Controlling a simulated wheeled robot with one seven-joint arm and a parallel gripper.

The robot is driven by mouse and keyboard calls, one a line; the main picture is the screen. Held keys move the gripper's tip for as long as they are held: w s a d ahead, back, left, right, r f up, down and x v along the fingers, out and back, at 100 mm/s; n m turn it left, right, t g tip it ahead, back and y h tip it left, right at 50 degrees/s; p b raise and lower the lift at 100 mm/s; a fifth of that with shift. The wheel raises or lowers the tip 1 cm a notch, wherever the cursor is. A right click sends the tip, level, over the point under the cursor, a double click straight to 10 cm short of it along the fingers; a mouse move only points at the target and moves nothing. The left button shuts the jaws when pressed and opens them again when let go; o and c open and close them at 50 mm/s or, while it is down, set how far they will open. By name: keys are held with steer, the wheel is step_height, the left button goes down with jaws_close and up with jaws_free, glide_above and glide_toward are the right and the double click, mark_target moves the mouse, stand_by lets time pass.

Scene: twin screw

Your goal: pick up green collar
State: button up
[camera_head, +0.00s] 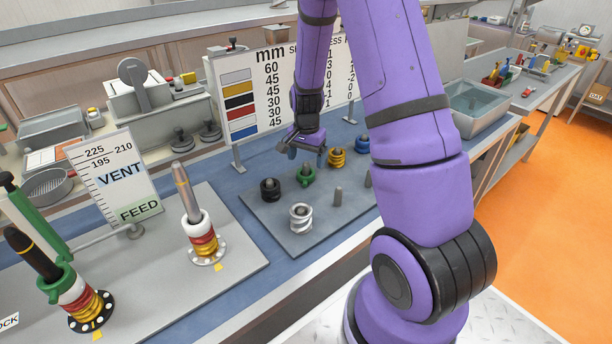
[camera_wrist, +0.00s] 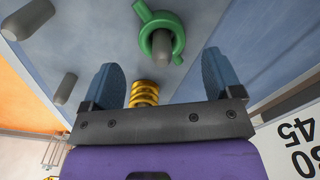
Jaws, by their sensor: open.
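The green collar (camera_head: 306,177) stands around a grey peg on the grey plate, between a black collar and a gold one. In the wrist view the green collar (camera_wrist: 147,42) shows at the top centre with a small arm sticking out from its ring. My gripper (camera_head: 306,152) is open and empty, above the plate and just beyond the green collar. In the wrist view the blue fingers of my gripper (camera_wrist: 160,80) are spread wide, with the green collar beyond their tips, not between them. Another green collar (camera_head: 59,284) sits on a dark shaft at far left.
A black collar (camera_head: 270,189), a white ribbed collar (camera_head: 300,220), a gold ribbed collar (camera_head: 337,158) and a blue one (camera_head: 362,145) stand nearby on the plate (camera_head: 265,221). A bare peg (camera_head: 338,196) stands to the right. A colour chart (camera_head: 277,85) stands behind.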

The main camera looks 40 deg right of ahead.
mark_target(305, 172)
steer(key=shift+a+f, duration=0.2)
steer(key=shift+f, duration=2.6)
steer(key=shift+c, duration=0.5)
steer(key=c, duration=1)
